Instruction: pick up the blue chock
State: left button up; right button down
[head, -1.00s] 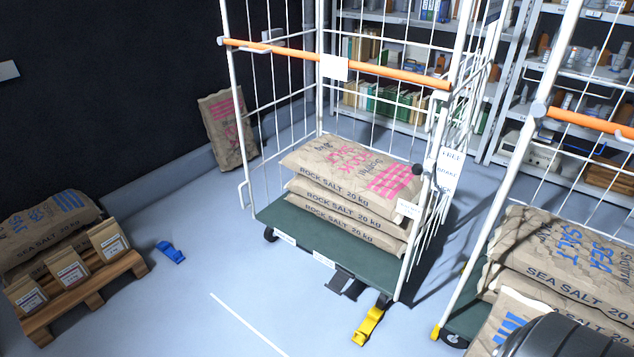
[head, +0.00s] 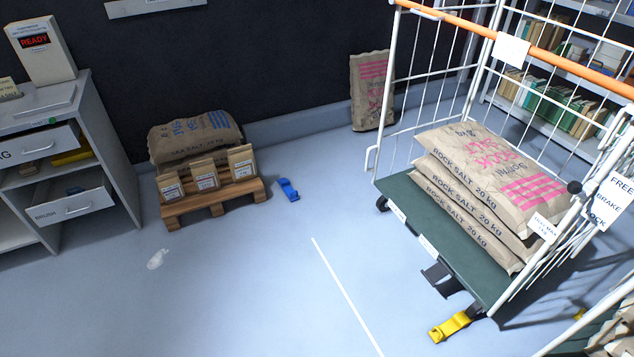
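The blue chock (head: 288,189) lies on the grey-blue floor in the head view, just right of a low wooden pallet and apart from it. Nothing touches it or covers it. Neither of my grippers shows in the head view.
The pallet (head: 183,208) holds sea salt sacks and small paper bags. A caged trolley (head: 412,208) with rock salt sacks stands right, a yellow chock (head: 450,327) at its front. A grey cabinet (head: 112,170) with open drawers stands left.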

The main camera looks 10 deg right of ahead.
aim_at(284, 184)
jog(key=i+z, duration=0.25)
jog(key=i, duration=1.6)
jog(key=l, duration=0.1)
